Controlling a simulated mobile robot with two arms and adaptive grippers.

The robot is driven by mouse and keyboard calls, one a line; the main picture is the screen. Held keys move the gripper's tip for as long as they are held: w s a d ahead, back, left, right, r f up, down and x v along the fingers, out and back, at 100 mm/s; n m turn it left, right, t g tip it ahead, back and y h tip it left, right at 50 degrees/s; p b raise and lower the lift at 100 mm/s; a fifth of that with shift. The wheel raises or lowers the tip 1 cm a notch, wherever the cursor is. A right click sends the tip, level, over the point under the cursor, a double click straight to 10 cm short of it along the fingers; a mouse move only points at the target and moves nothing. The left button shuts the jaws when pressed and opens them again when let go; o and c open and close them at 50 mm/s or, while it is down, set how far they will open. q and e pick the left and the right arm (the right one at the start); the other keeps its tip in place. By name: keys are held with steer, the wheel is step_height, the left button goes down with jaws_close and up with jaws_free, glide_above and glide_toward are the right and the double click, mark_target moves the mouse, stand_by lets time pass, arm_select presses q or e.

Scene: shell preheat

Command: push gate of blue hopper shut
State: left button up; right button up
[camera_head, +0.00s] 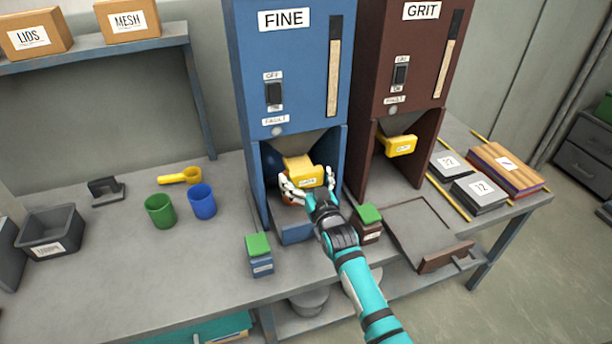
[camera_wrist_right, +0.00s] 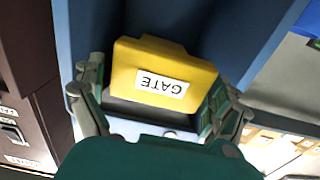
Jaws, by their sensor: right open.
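The blue hopper (camera_head: 290,60), labelled FINE, stands at the back of the bench. Its yellow gate (camera_head: 308,177) sticks out below the funnel, in the hopper's lower opening. The gate also shows in the right wrist view (camera_wrist_right: 185,62), with its GATE label upside down. My right gripper (camera_head: 309,184) is open at the front of the gate, one finger on each side of it. In the right wrist view the gripper (camera_wrist_right: 155,88) looks apart from the gate, but I cannot tell whether it touches. My left gripper is out of view.
The brown GRIT hopper (camera_head: 400,60) with its own yellow gate (camera_head: 398,146) stands to the right. A blue jar with green lid (camera_head: 261,265) and a dark red one (camera_head: 368,232) flank my right arm. Green (camera_head: 160,212) and blue (camera_head: 202,202) cups stand left.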

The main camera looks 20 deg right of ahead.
steer(key=shift+w, duration=0.25)
steer(key=c, duration=1.5)
